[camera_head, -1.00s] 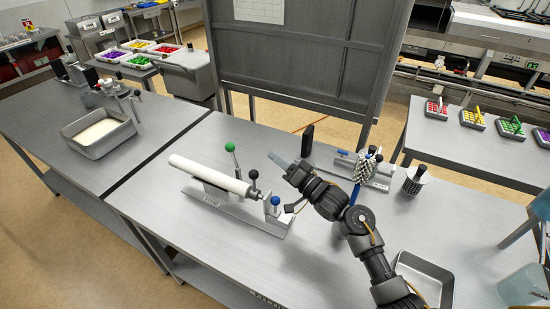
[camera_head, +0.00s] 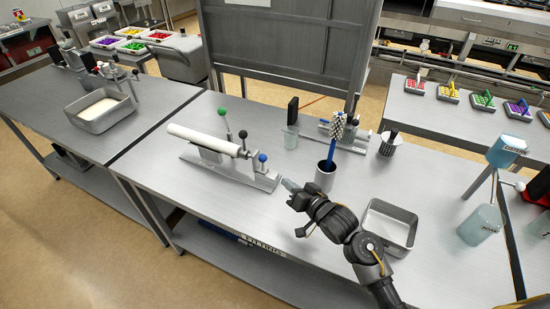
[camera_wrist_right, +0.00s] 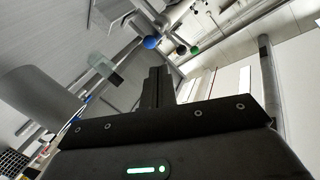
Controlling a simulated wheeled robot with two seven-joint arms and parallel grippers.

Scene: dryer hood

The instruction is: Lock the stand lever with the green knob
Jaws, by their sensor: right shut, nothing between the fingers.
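The metal stand (camera_head: 228,168) holds a white roller (camera_head: 205,140) on the near table. The lever with the green knob (camera_head: 222,111) stands upright behind the roller. A lever with a black knob (camera_head: 243,134) and a blue knob (camera_head: 263,157) are at the stand's right end. My right gripper (camera_head: 288,184) is shut and empty, just right of the stand's right end, clear of the levers. In the right wrist view, its closed fingers (camera_wrist_right: 158,86) point towards the blue knob (camera_wrist_right: 150,42), with the green knob (camera_wrist_right: 195,50) farther off. My left gripper is not in view.
An empty tray (camera_head: 388,228) lies right. The table's left front is clear.

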